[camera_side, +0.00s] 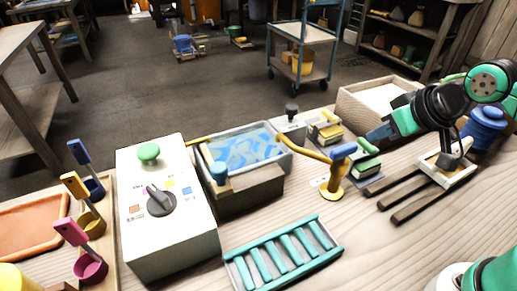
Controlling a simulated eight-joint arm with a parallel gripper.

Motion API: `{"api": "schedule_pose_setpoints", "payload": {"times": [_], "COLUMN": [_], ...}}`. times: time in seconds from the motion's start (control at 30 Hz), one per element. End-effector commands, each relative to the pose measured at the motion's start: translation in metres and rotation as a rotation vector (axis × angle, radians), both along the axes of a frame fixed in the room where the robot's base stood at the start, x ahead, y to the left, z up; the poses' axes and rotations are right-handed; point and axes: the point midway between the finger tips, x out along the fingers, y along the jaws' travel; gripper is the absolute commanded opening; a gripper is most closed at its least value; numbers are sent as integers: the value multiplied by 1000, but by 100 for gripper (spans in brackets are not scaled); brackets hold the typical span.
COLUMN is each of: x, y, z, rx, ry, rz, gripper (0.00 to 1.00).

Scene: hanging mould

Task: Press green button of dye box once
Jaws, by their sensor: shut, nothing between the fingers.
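The dye box (185,245) is a white box left of the middle of the table. Its green button (148,152) is a round mushroom cap on the far part of the top face, standing clear with nothing on it. A dark grey dial (161,203) with a pointer sits nearer the front, with small coloured marks around it. My gripper (368,141) is at the right, well away from the box, above the block with a green handle (367,147). Its fingers are shut and small in this view. Whether it touches anything below cannot be told.
Right of the box are a tray of blue marbled liquid (245,145), a teal slatted rack (285,258) and a yellow stand (333,185) with a blue-tipped arm. Colored ladles (88,262) stand close on its left. A pale bin (375,95) is behind my gripper.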

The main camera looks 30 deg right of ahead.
Motion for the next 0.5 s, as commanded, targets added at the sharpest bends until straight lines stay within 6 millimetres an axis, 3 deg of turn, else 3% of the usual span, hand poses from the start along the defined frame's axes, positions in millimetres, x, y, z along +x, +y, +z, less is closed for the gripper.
{"api": "schedule_pose_setpoints", "payload": {"times": [0.13, 0.27, 0.5], "x": [9, 32, 95], "y": [6, 24, 90], "z": [9, 30, 73], "rx": [13, 54, 177], "ry": [-6, -19, -44], "rz": [3, 5, 6], "gripper": [0, 0, 0]}}
